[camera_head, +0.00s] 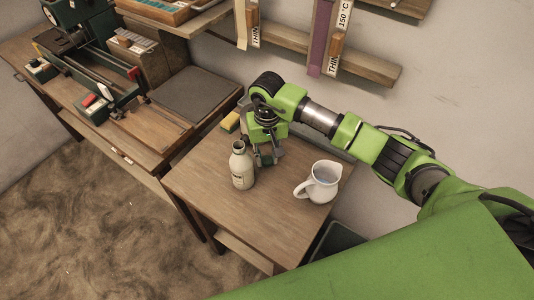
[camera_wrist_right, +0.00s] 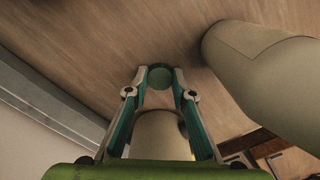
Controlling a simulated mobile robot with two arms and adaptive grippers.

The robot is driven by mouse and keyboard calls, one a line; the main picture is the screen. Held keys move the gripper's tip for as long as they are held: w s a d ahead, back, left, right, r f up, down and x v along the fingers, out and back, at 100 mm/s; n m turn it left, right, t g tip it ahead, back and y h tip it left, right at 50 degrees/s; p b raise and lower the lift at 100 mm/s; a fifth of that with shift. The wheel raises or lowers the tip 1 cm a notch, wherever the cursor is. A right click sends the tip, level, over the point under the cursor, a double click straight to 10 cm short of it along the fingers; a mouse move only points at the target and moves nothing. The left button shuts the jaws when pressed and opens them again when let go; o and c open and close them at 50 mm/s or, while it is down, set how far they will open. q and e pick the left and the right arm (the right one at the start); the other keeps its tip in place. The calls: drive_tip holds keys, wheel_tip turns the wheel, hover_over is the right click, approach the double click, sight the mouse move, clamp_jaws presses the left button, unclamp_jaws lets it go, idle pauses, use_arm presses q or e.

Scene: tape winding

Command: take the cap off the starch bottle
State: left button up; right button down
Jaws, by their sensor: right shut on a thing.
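My left gripper is not in view.
A white jug (camera_head: 322,183) stands right of my right gripper on the small table (camera_head: 245,225). The table's front is clear. A workbench (camera_head: 120,140) with a tape machine is at the left.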

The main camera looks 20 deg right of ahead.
drive_tip(key=shift+f, duration=0.1)
drive_tip(key=shift+f+b, duration=0.1)
drive_tip(key=shift+b, duration=0.2)
drive_tip(key=c, duration=1.7)
unclamp_jaws()
